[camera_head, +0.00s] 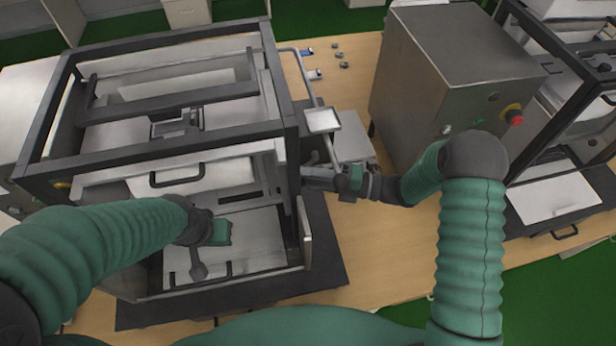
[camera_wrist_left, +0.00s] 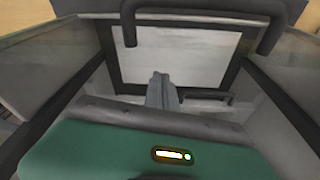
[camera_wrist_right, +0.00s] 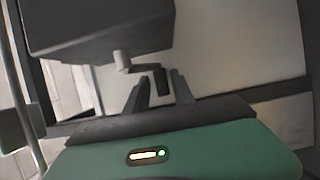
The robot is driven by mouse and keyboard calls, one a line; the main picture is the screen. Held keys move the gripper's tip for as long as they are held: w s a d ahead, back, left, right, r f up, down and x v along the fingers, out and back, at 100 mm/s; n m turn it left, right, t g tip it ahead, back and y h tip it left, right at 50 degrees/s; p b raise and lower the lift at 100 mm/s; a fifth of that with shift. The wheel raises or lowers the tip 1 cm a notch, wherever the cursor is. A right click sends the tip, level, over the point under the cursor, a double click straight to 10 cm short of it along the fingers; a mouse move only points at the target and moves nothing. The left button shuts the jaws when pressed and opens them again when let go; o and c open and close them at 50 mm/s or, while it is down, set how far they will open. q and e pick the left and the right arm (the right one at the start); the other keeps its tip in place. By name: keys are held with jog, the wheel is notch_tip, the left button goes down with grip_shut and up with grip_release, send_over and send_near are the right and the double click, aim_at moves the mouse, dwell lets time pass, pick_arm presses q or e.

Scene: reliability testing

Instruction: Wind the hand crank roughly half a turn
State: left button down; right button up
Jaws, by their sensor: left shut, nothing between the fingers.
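The hand crank shows in the right wrist view as a light grey shaft (camera_wrist_right: 122,60) with a short arm and a black handle (camera_wrist_right: 160,78), below a dark box-shaped housing. My right gripper (camera_wrist_right: 160,84) is open, with one finger on each side of the handle as seen from the wrist; I cannot tell whether they touch it. In the head view my right gripper (camera_head: 318,178) points left at the frame's right side, and the crank cannot be made out. My left gripper (camera_head: 198,270) is shut and empty over the front tray area; its fingers (camera_wrist_left: 160,88) show together in the left wrist view.
A dark-framed machine (camera_head: 282,130) stands in front of me, with black bar handles (camera_head: 178,178) on its front panels. A steel cabinet (camera_head: 450,70) with a red button (camera_head: 513,116) stands to the right.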

jog(key=shift+o, duration=0.7)
jog(key=shift+d, duration=0.1)
jog(key=s+d+b, duration=0.2)
jog(key=d+b, duration=0.1)
jog(key=d, duration=0.9)
jog(key=shift+s, duration=0.15)
